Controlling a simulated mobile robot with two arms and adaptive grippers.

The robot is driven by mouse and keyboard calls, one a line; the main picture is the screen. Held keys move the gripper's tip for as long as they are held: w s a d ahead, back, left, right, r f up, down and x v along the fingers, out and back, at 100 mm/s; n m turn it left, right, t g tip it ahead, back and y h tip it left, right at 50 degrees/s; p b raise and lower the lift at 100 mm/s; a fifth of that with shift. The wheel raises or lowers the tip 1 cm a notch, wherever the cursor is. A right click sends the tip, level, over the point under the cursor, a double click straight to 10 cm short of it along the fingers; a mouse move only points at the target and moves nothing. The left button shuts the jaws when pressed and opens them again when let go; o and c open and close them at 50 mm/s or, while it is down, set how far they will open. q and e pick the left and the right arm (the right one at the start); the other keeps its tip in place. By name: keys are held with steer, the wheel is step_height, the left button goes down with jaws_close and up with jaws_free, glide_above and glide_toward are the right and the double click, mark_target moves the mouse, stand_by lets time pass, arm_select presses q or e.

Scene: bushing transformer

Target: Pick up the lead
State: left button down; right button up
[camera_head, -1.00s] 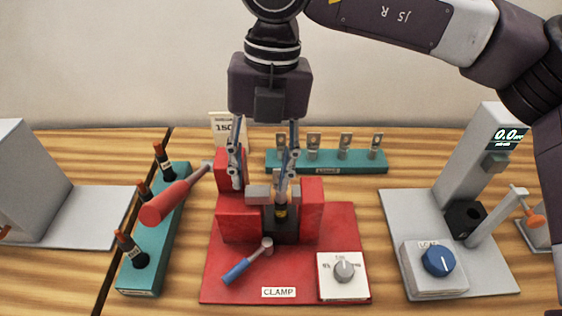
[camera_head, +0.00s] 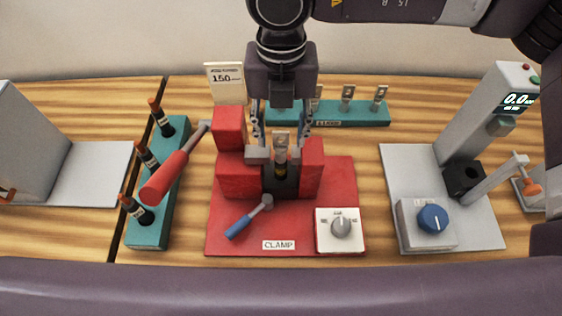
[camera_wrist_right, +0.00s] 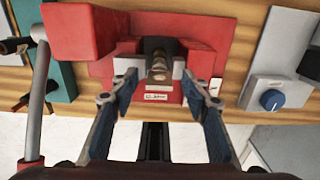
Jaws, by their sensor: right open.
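A grey metal lug with a hole, likely a lead (camera_head: 280,141), stands upright on a dark piece with a yellow band in the red clamp (camera_head: 232,175). Similar lugs (camera_head: 348,97) stand on the teal rack (camera_head: 367,115) at the back, whose label is too small to read surely. My right gripper (camera_head: 281,140) points down over the clamp, fingers apart on either side of the upright lug, touching nothing that I can make out. In the right wrist view the open fingers (camera_wrist_right: 158,84) flank the clamped piece (camera_wrist_right: 159,66). My left gripper is out of view.
A red-handled lever (camera_head: 167,175) rises at the clamp's left, near a teal rack (camera_head: 151,228) of black, orange-tipped pieces. A blue-handled lever (camera_head: 240,225) and knob box (camera_head: 341,231) are in front. A grey load tester (camera_head: 400,165) stands right. A sign (camera_head: 226,82) stands behind.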

steer(key=shift+f, duration=0.1)
jaws_close()
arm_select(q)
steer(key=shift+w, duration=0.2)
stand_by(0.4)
